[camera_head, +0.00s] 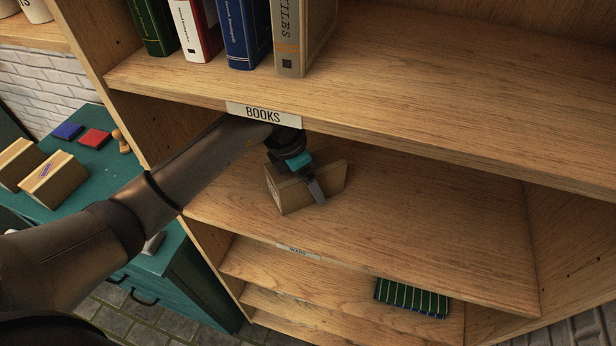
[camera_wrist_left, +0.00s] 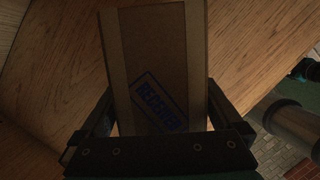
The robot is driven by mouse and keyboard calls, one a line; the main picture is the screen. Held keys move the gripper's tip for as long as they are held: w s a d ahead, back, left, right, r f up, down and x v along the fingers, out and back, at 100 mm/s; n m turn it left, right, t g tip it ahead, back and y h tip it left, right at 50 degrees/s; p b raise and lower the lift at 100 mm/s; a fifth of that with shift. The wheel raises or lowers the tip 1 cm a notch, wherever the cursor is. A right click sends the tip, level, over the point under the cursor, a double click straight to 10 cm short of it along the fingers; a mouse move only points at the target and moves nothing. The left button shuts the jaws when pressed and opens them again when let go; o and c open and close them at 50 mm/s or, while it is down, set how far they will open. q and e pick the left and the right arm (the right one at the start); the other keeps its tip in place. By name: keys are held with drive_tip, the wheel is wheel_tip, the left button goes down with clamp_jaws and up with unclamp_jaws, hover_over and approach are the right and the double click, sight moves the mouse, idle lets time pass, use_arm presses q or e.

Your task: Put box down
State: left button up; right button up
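A brown cardboard box (camera_head: 288,193) is on the middle shelf (camera_head: 420,220), below the BOOKS label, near the shelf's left side. My left gripper (camera_head: 316,188) reaches in from the left and is at the box. In the left wrist view the box (camera_wrist_left: 155,60) fills the space between the two fingers, which close on its sides. Blue stamped lettering shows on its face. The box looks upright and slightly turned. I cannot tell whether its underside touches the shelf. My right gripper does not show.
The upper shelf (camera_head: 400,75) holds several books and overhangs the box. The middle shelf is clear to the right. A green striped cloth-like item (camera_head: 411,298) lies on a lower shelf. A teal cabinet (camera_head: 100,200) at left bears more boxes (camera_head: 54,180) and blue and red pads.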

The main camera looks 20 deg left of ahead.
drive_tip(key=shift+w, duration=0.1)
use_arm(q)
drive_tip(key=shift+r, duration=0.2)
drive_tip(key=shift+a+r, duration=0.1)
drive_tip(key=shift+r, duration=0.2)
drive_tip(key=s+a, duration=0.2)
drive_tip(key=a, duration=0.1)
drive_tip(key=s+a+b, duration=0.1)
drive_tip(key=s+a, duration=0.2)
drive_tip(key=s+a+b, duration=0.1)
drive_tip(key=s+a, duration=0.1)
drive_tip(key=s, duration=0.1)
drive_tip(key=shift+s+a+r, duration=0.2)
drive_tip(key=shift+a+r, duration=0.05)
drive_tip(key=shift+a, duration=0.15)
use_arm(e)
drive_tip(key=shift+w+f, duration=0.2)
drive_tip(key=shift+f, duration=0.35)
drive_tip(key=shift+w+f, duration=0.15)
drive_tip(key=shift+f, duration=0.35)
